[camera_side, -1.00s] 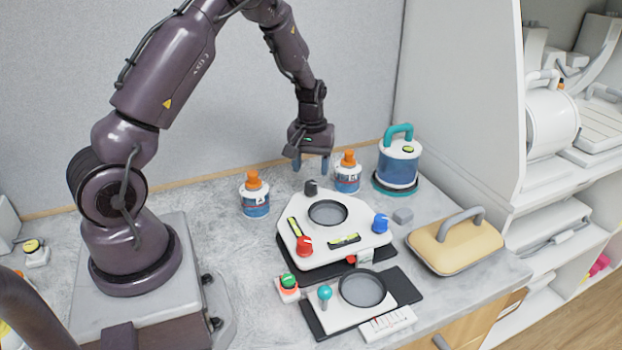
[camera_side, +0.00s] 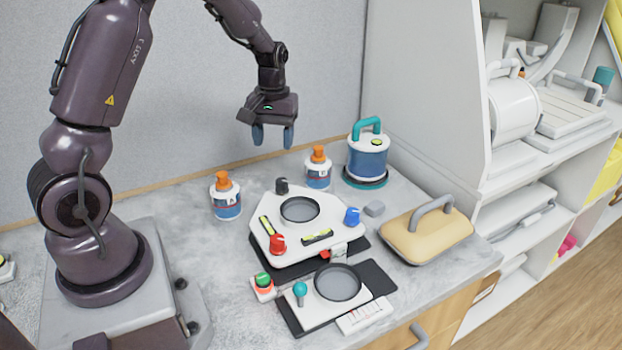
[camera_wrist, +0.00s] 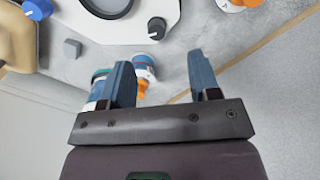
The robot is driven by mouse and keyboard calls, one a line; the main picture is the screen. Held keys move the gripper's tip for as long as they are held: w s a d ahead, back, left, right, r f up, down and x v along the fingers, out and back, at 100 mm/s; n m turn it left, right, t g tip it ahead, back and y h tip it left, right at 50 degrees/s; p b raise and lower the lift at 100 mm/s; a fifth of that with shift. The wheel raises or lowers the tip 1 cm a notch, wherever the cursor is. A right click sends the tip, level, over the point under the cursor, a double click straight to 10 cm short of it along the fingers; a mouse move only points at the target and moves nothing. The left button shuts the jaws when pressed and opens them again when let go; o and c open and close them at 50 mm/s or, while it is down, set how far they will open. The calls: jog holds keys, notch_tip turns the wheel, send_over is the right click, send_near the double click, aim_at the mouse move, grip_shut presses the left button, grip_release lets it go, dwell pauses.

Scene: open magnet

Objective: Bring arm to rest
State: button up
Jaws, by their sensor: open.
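My gripper (camera_side: 273,136) hangs in the air above and behind the two bottles, fingers pointing down. Its two blue fingers are apart with nothing between them. It also shows in the wrist view (camera_wrist: 163,75), fingers spread. The bottle marked A (camera_side: 226,198), with an orange cap, stands upright on the counter left of the white device. A second orange-capped bottle (camera_side: 318,170) stands upright behind the device. The white device (camera_side: 302,246) has a round grey dish, a red knob, a blue knob and a black knob.
A blue canister with a teal handle (camera_side: 367,158) stands at the back right. A yellow handled case (camera_side: 407,242), a small grey block (camera_side: 375,208), a lower plate with a round dish (camera_side: 338,284) and a green button (camera_side: 263,282) are on the counter. White shelves (camera_side: 545,165) rise at right.

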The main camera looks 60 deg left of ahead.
jog(key=s+d+r+m+t, duration=0.3)
jog(key=s+d+r+m, duration=0.2)
jog(key=d, duration=0.5)
jog(key=s+d+r+m+t, duration=0.3)
jog(key=s+d+r+m, duration=0.2)
jog(key=s+d+r, duration=0.4)
notch_tip(320, 180, up, 3)
jog(key=shift+s+d+f, duration=0.1)
jog(key=shift+s+d, duration=0.25)
jog(key=shift+d, duration=0.2)
